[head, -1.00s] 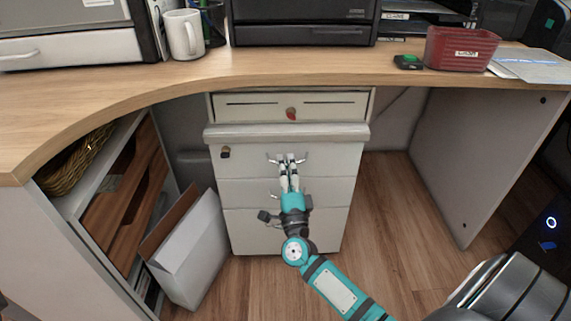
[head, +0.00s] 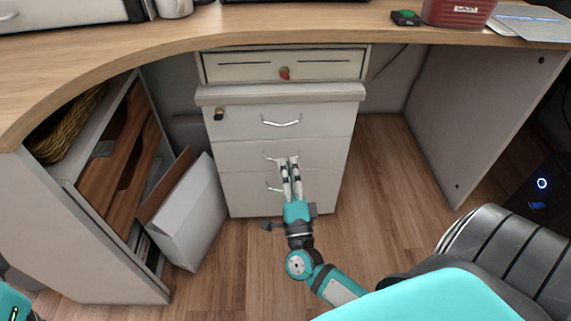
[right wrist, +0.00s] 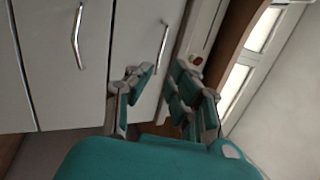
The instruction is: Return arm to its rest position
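My right gripper (head: 288,160) is empty, in front of the white drawer cabinet (head: 240,150). In the head view its fingertips overlap the middle handle (head: 280,155); whether they touch it I cannot tell. In the right wrist view my right gripper (right wrist: 165,75) shows a gap between its fingers, with nothing between them. The cabinet front with metal handles (right wrist: 78,38) lies beyond them. My right arm (head: 325,278) reaches in from the lower right. A teal part of my left arm shows in the lower left corner; its gripper is out of view.
The wooden desk top (head: 150,55) runs above the cabinet. A shallow drawer with a red knob (head: 284,73) sits under it. A white box (head: 190,225) leans by the shelf on the left. Floor (head: 380,190) is clear to the cabinet's right.

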